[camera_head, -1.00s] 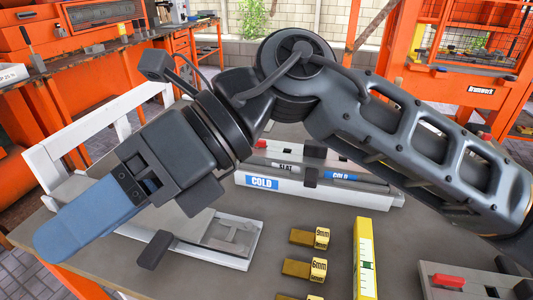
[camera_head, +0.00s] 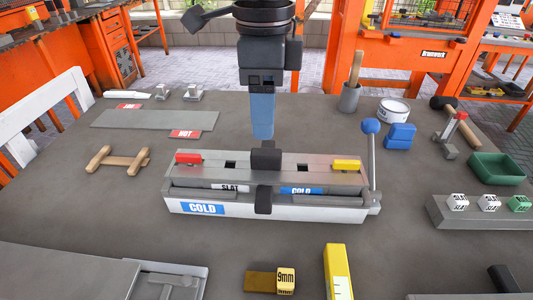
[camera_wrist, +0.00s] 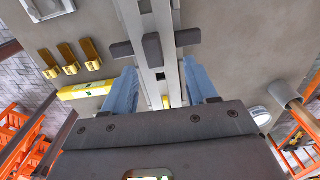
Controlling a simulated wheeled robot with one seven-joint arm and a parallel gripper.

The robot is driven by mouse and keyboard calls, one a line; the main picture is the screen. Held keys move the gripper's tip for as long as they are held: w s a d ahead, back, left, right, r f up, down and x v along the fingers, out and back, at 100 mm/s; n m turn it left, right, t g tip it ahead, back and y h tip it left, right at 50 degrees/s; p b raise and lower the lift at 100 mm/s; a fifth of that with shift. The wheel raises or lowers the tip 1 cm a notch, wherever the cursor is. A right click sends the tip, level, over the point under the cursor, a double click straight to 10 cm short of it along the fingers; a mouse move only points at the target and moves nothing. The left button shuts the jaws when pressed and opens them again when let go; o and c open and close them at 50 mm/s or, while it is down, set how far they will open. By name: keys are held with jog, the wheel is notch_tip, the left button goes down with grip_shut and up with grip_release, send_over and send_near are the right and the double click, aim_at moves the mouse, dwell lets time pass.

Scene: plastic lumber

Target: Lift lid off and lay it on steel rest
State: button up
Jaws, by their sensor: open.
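A long fixture labelled COLD (camera_head: 330,211) stands in mid-table. A grey metal lid (camera_head: 300,175) appears to form its top, with a dark block (camera_head: 266,157) at its middle, likely the handle. My gripper (camera_head: 262,136) points down just behind this block, partly overlapping the lid in the picture. In the wrist view my gripper (camera_wrist: 160,76) is open, its blue fingers on either side of the fixture's narrow top, with the dark block (camera_wrist: 152,50) ahead. I cannot tell whether the fingers touch anything. I cannot tell surely which piece is the steel rest; a flat grey plate (camera_head: 150,120) lies back left.
Red HOT tags (camera_head: 185,134) lie by the plate. A wooden H-shaped stand (camera_head: 118,160) is at left. A blue-knobbed lever (camera_head: 371,150) rises at the fixture's right end. A yellow level (camera_head: 337,270) and brass 9mm gauge (camera_head: 286,281) lie in front.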

aim_at(266, 152)
jog(key=shift+s+d+f+p, duration=0.1)
jog(key=shift+s+f+p, duration=0.15)
jog(key=shift+f, duration=1.5)
jog(key=shift+s+d+f+p, duration=0.1)
jog(key=shift+s+f, duration=0.1)
jog(key=shift+f, duration=1.55)
grip_shut()
